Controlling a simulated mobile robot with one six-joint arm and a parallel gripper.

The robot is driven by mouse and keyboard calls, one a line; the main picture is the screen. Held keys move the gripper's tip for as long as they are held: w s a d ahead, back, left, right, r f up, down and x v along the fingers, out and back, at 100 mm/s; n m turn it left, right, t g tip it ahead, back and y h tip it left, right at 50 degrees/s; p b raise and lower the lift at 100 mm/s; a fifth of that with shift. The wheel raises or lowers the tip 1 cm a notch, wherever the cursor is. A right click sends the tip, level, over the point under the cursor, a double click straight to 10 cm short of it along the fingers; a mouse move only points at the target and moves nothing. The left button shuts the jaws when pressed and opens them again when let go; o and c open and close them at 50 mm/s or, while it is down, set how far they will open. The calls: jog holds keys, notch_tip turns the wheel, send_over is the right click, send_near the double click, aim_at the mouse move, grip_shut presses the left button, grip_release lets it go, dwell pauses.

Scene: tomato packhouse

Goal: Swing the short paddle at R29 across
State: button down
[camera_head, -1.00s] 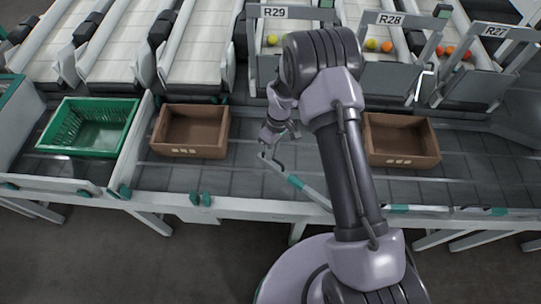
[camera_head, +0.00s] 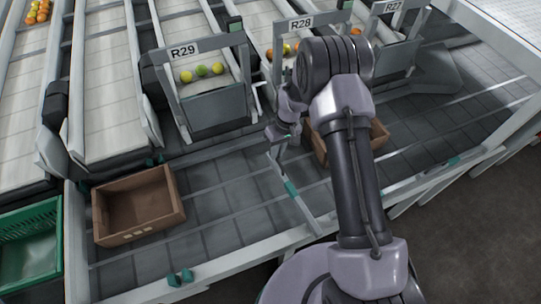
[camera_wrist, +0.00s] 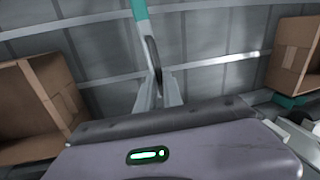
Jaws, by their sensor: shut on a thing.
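The short paddle (camera_head: 291,187) is a thin grey bar with a teal band. It runs from the belt's front rail out over the belt, roughly square to the rail, below and to the right of the R29 sign (camera_head: 184,51). My gripper (camera_head: 277,135) is at the paddle's far end, partly hidden by my wrist. In the wrist view, the fingers (camera_wrist: 158,92) are on either side of the paddle's dark upright handle (camera_wrist: 153,58) and closed on it. The teal part of the paddle (camera_wrist: 140,10) shows at the top.
A brown box (camera_head: 112,225) stands on the belt to the left. Another brown box (camera_head: 378,133) is to the right, partly behind my arm. A green crate (camera_head: 30,222) is at the far left. The belt (camera_head: 225,200) between the left box and paddle is clear.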

jog(key=shift+w+d+m, duration=0.3)
jog(key=shift+d+m, duration=0.05)
jog(key=shift+d, duration=0.35)
jog(key=shift+w+d+m, duration=0.25)
jog(key=shift+d+m, duration=0.1)
jog(key=shift+d, duration=0.3)
jog(key=c, duration=1.5)
grip_release()
jog(key=shift+d, duration=0.2)
jog(key=shift+a, duration=0.1)
jog(key=d+r+p, duration=0.1)
jog(key=r+p, duration=0.1)
jog(key=r, duration=0.3)
jog(key=d+r+p, duration=0.1)
jog(key=r+p, duration=0.1)
jog(key=r, duration=0.4)
jog(key=w+d+r+p, duration=0.1)
jog(key=r+p, duration=0.1)
jog(key=r, duration=0.4)
jog(key=shift+d+r, duration=0.1)
jog(key=shift+d, duration=0.05)
